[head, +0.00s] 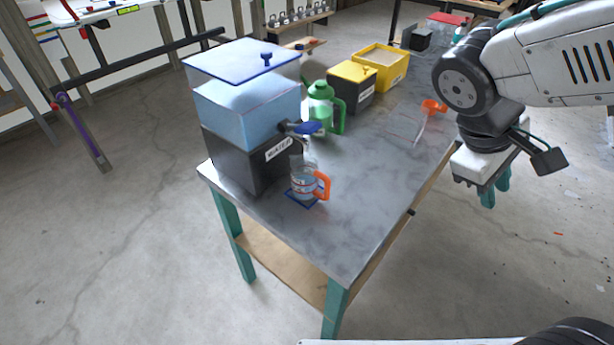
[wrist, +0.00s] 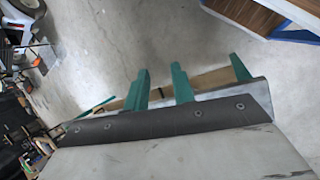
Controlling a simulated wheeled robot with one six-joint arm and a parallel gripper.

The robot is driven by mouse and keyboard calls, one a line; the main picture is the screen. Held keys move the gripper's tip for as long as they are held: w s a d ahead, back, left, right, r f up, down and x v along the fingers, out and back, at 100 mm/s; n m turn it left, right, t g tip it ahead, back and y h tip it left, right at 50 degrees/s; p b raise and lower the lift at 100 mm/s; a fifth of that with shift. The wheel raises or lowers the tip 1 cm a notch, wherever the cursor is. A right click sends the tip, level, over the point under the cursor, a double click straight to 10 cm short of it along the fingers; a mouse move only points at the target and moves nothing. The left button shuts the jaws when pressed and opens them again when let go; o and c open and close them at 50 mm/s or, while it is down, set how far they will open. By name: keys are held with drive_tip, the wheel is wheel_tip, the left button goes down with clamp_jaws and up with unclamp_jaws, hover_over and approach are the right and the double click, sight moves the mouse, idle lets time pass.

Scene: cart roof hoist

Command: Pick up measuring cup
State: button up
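The measuring cup (head: 303,184) is a clear jug with red markings and an orange handle. It stands upright on a small blue-edged square at the near end of the workbench, under the blue tap of the water dispenser. It seems to hold some clear liquid. The handle faces right in the head view. My gripper (head: 496,196) hangs off the right side of the bench, well apart from the cup. Its two teal fingers also show in the wrist view (wrist: 162,80), apart with nothing between them. The cup does not show in the wrist view.
The water dispenser (head: 248,118) stands close behind the cup. Farther along the grey bench (head: 375,170) are a green jug (head: 320,108), a yellow-topped black box (head: 350,88), a yellow bin (head: 381,66) and an orange funnel (head: 432,107). The bench's near right part is clear.

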drive_tip(key=w+a+f+n+t+h, duration=0.2)
drive_tip(key=w+a+f+n+h, duration=0.15)
drive_tip(key=w+n, duration=0.2)
drive_tip(key=n+t+y, duration=0.3)
drive_tip(key=n+t, duration=0.7)
drive_tip(key=n, duration=0.7)
approach(326, 190)
drive_tip(key=w+d+f, duration=0.2)
drive_tip(key=w+d, duration=0.1)
drive_tip(key=shift+f, duration=0.35)
drive_tip(key=shift+w+a+n, duration=0.1)
drive_tip(key=shift+w+n, duration=0.45)
drive_tip(key=shift+w, duration=0.25)
drive_tip(key=shift+y, duration=0.25)
drive_tip(key=x, duration=0.6)
drive_tip(key=shift+w, duration=0.5)
drive_tip(key=shift+r, duration=0.1)
clamp_jaws()
